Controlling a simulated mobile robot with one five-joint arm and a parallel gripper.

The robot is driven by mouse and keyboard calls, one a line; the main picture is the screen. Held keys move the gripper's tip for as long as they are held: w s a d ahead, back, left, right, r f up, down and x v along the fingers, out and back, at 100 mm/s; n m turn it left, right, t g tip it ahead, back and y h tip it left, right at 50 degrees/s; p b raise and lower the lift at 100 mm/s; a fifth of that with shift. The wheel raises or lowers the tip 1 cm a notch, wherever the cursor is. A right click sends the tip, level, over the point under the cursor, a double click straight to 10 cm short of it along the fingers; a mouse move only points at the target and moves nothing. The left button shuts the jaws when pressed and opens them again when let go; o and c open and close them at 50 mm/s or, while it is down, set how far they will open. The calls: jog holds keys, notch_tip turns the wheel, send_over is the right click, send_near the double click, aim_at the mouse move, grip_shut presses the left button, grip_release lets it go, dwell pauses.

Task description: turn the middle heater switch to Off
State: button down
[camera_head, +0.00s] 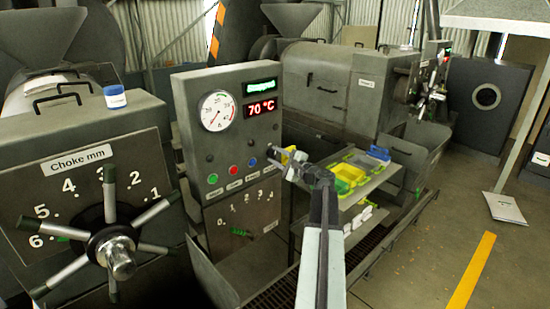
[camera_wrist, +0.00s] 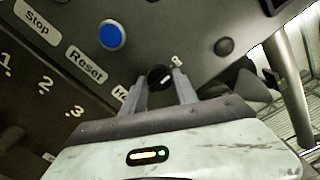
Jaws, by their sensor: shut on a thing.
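The heater switch is a small black round knob (camera_wrist: 158,76) on the grey control panel (camera_head: 205,150), at the right end of its row of buttons. In the wrist view it sits between the two fingertips of my gripper (camera_wrist: 160,80). My gripper (camera_head: 277,158) is shut on the knob, with one finger on each side. In the head view the arm and fingers largely hide the knob. The label below it is partly covered by the left finger, and its exact pointing direction is hard to read.
A blue Reset button (camera_wrist: 112,36) is left of the knob, with red (camera_head: 233,169) and green (camera_head: 212,178) buttons further along. The display (camera_head: 261,107) reads 70 °C. A choke wheel (camera_head: 115,250) stands left.

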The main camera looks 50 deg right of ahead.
jog(key=shift+d, duration=0.1)
jog(key=c, duration=0.9)
grip_release()
jog(key=shift+w, duration=0.15)
jog(key=shift+c, duration=0.2)
jog(key=shift+s, duration=0.35)
jog(key=s, duration=0.7)
jog(key=shift+a, duration=0.35)
jog(key=shift+s+f, duration=0.1)
jog(key=shift+s, duration=0.1)
